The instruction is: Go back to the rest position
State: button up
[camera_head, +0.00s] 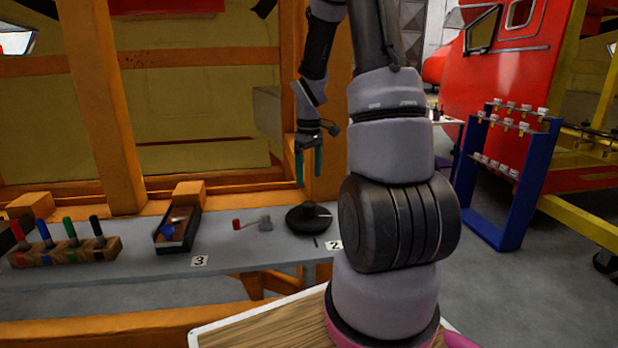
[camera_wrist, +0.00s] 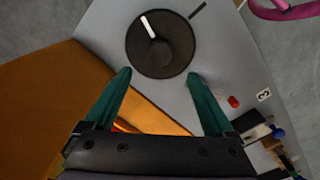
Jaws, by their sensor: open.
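My gripper (camera_head: 308,166) is open and empty, with green fingers pointing down above the grey bench. In the wrist view my gripper (camera_wrist: 158,82) shows its two fingers spread apart. A round black disc (camera_head: 309,218) with a knob lies on the bench below the gripper. In the wrist view the black disc (camera_wrist: 140,55) shows a white bar on its face and lies just beyond the fingertips. The fingers are apart from it in the head view. My arm stands in the middle of the head view and hides part of the bench behind it.
The grey bench (camera_head: 240,256) holds a red-and-grey part (camera_head: 251,225), a black bin (camera_head: 177,230) and a wooden block with several coloured handles (camera_head: 66,250). Orange posts (camera_head: 100,110) stand behind. A blue rack (camera_head: 518,190) stands right, with open floor before it.

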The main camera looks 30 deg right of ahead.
dwell(0.3)
jog(key=s+a+r+m+t, duration=0.2)
jog(key=s+a+r, duration=0.1)
jog(key=r, duration=0.5)
jog(key=s+a+r+m+t, duration=0.1)
jog(key=s+a+r+m, duration=0.2)
jog(key=r, duration=0.5)
jog(key=s+a+r+m+t+y, duration=0.1)
jog(key=s+a+r+m+t, duration=0.1)
jog(key=s, duration=0.5)
jog(key=s+a+r+m+t+y, duration=0.1)
jog(key=s+a+r+m+t, duration=0.1)
jog(key=s+a+r, duration=0.3)
notch_tip(320, 180, up, 2)
jog(key=shift+s+a+r, duration=0.1)
jog(key=shift+s+a, duration=0.1)
jog(key=shift+s, duration=0.65)
